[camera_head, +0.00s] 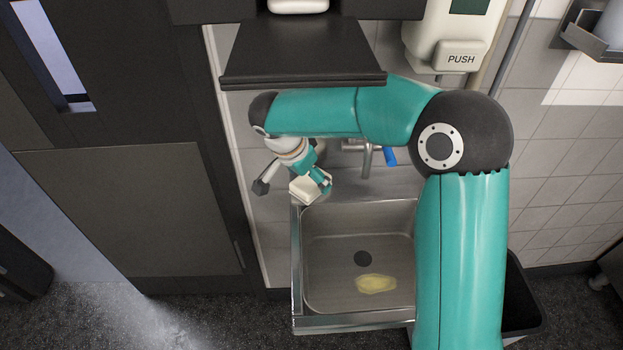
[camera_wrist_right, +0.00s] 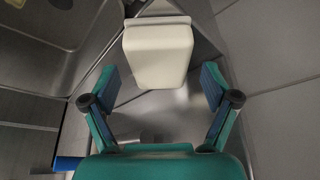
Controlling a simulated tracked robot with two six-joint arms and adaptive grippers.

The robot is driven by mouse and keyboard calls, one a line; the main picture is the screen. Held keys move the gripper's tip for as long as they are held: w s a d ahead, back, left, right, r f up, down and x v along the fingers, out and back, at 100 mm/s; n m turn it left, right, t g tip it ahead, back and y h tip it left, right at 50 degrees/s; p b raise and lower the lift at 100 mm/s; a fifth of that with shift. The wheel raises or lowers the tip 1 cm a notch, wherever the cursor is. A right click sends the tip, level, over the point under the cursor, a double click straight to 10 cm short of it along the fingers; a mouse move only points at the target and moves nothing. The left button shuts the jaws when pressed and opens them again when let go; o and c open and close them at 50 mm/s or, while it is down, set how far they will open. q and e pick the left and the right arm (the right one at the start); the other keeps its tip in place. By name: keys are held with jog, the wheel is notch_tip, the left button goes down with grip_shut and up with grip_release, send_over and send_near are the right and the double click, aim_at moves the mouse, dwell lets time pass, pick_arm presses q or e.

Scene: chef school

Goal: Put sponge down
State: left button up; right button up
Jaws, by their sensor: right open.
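A pale cream block (camera_head: 303,188), which looks like the sponge, is at the back left corner of the steel sink (camera_head: 297,270). My right gripper (camera_head: 312,180) is right at it, pointing down. In the right wrist view, the cream block (camera_wrist_right: 158,55) shows ahead between the spread fingers of my right gripper (camera_wrist_right: 159,83). A gap shows on both sides, so the fingers do not grip it. The block seems to rest on the steel surface, but its underside is hidden. My left gripper is not in view.
A flat yellowish patch (camera_head: 376,283) lies in the sink near the drain (camera_head: 362,258); I cannot tell what it is. A tap with a blue handle (camera_head: 389,156) stands behind the sink. A dark shelf (camera_head: 300,50) and a PUSH dispenser (camera_head: 459,57) hang above.

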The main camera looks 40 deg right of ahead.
aim_at(301, 186)
jog(key=v, duration=0.5)
jog(key=shift+s+a+r, duration=0.1)
jog(key=shift+a+r, duration=0.05)
jog(key=shift+r, duration=0.2)
